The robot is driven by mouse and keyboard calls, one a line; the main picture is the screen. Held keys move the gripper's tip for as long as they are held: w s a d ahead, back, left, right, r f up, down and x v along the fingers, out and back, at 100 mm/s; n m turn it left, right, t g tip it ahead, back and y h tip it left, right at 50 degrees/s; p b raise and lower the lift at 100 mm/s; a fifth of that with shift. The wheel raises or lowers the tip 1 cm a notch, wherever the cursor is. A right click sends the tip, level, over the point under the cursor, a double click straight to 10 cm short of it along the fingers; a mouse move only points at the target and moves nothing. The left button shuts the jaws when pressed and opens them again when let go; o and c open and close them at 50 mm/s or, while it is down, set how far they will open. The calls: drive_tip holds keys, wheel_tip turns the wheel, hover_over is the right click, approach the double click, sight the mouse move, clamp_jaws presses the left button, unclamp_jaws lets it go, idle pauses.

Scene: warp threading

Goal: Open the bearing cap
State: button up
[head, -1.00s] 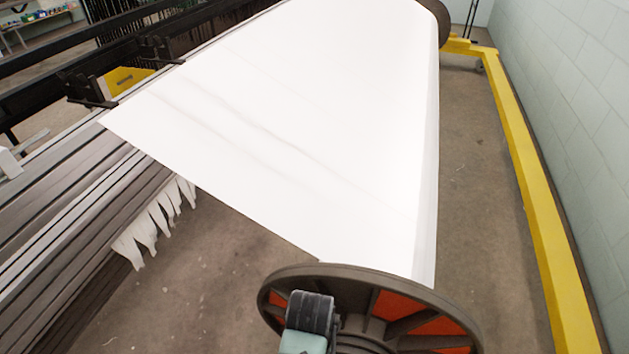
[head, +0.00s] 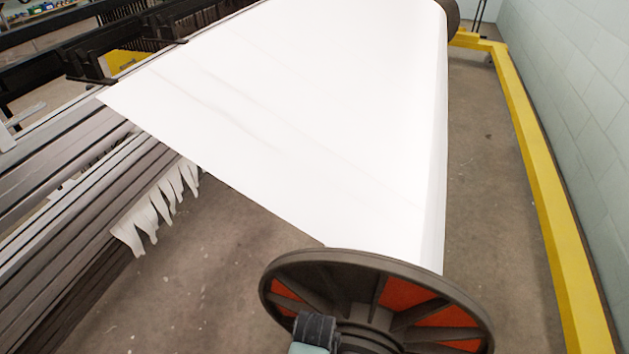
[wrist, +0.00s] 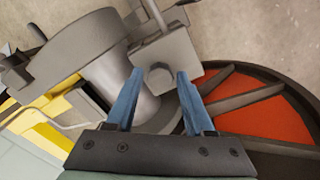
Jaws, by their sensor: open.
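In the wrist view my gripper (wrist: 160,102) is open, its two blue fingers apart and pointing at a grey metal block (wrist: 160,45) with a hex bolt head (wrist: 160,77). The bolt head shows between the fingertips, and I see no contact. A light grey rounded housing (wrist: 108,75) with a darker flange lies just left of the fingers. I cannot tell which of these parts is the bearing cap. In the head view only part of my arm shows at the bottom, before the wheel; the gripper and the bearing are hidden there.
A large dark spoked wheel with orange panels (head: 410,292) stands close by and also shows in the wrist view (wrist: 262,122). White cloth (head: 300,110) stretches from it across to the loom. A yellow rail (head: 535,170) runs along the right wall. Bare floor lies between.

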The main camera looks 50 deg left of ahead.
drive_tip(key=shift+c, duration=0.3)
clamp_jaws()
idle(1.1)
